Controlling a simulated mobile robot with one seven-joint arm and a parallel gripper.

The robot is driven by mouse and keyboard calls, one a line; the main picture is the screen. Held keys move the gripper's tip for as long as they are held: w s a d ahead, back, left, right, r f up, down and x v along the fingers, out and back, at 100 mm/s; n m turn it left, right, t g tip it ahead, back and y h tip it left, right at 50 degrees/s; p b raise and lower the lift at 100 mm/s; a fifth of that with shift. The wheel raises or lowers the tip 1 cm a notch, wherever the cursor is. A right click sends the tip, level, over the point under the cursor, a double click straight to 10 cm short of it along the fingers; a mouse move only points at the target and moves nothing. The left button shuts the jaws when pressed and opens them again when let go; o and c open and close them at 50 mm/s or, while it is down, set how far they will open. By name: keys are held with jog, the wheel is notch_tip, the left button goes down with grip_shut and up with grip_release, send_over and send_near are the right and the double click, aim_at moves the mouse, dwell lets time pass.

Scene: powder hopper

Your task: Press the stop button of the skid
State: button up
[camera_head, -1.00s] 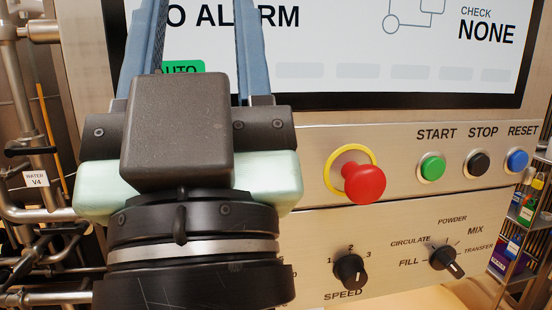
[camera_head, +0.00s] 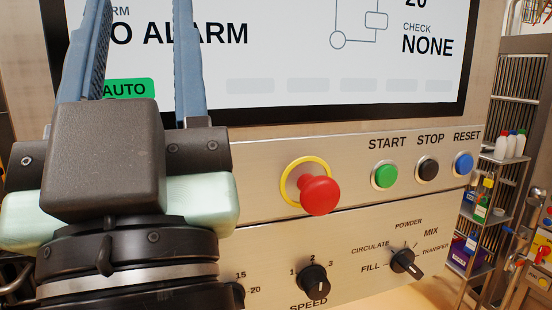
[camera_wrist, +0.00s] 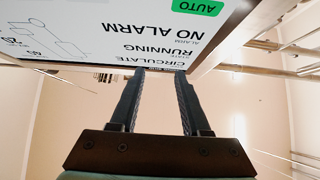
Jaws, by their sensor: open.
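The black stop button (camera_head: 427,168) sits on the steel control panel (camera_head: 262,150), under the label STOP. It is between the green start button (camera_head: 384,174) and the blue reset button (camera_head: 462,164). My gripper (camera_head: 138,30) is at the left in the head view, in front of the screen, well to the left of the stop button. Its two blue-grey fingers point up, apart and empty. In the wrist view the fingers (camera_wrist: 155,72) are also spread with nothing between them. The stop button does not show in the wrist view.
A red mushroom button (camera_head: 319,195) with a yellow ring juts out between my gripper and the stop button. Below are a speed knob (camera_head: 313,280) and a mode knob (camera_head: 405,262). The screen (camera_head: 300,60) reads NO ALARM. A shelf rack (camera_head: 490,205) stands at the right.

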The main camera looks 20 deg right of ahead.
grip_shut()
dwell(1.5)
